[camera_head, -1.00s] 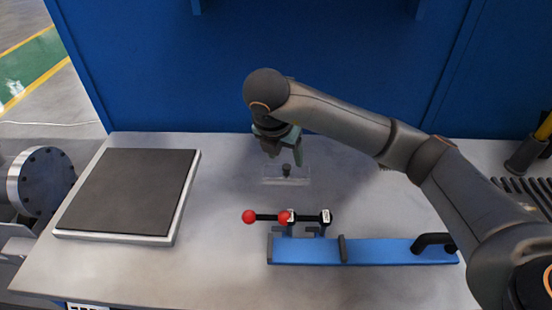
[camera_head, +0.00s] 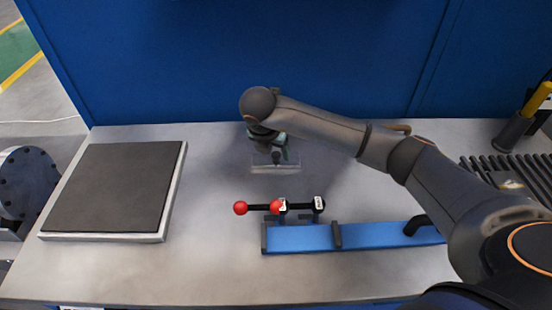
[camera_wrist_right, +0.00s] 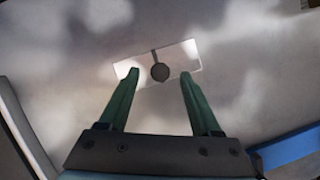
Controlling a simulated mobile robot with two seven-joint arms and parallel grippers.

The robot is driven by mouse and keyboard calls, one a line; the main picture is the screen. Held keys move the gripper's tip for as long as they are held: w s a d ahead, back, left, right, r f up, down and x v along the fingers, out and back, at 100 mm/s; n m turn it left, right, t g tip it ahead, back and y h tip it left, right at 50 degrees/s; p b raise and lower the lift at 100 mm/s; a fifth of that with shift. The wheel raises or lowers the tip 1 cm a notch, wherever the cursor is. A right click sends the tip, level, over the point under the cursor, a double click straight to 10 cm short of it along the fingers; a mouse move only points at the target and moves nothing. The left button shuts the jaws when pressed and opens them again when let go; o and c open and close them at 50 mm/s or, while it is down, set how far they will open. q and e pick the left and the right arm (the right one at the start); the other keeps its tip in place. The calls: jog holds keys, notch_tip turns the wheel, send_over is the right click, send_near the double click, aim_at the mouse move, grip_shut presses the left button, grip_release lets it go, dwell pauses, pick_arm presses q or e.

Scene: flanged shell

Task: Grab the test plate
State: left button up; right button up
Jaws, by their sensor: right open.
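The test plate (camera_head: 262,168) is a clear, thin rectangle with a dark round knob, lying on the grey table towards the back. It also shows in the right wrist view (camera_wrist_right: 184,58), with the knob (camera_wrist_right: 160,72) near its middle. My right gripper (camera_head: 277,156) is just above the plate in the head view. In the right wrist view its two green fingers (camera_wrist_right: 160,74) are spread apart, with the knob seen between their tips. Nothing is held. My left gripper is not in view.
A blue fixture (camera_head: 295,238) with red-knobbed clamps (camera_head: 241,208) stands in front of the plate. A dark square pad (camera_head: 112,188) lies at left. A blue wall (camera_head: 170,60) rises behind the table. Black rollers (camera_head: 515,180) are at right. Bare table lies between pad and plate.

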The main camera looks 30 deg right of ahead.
jog(key=shift+x, duration=0.9)
jog(key=shift+c, duration=0.2)
grip_shut()
dwell(0.4)
jog(key=shift+r, duration=0.1)
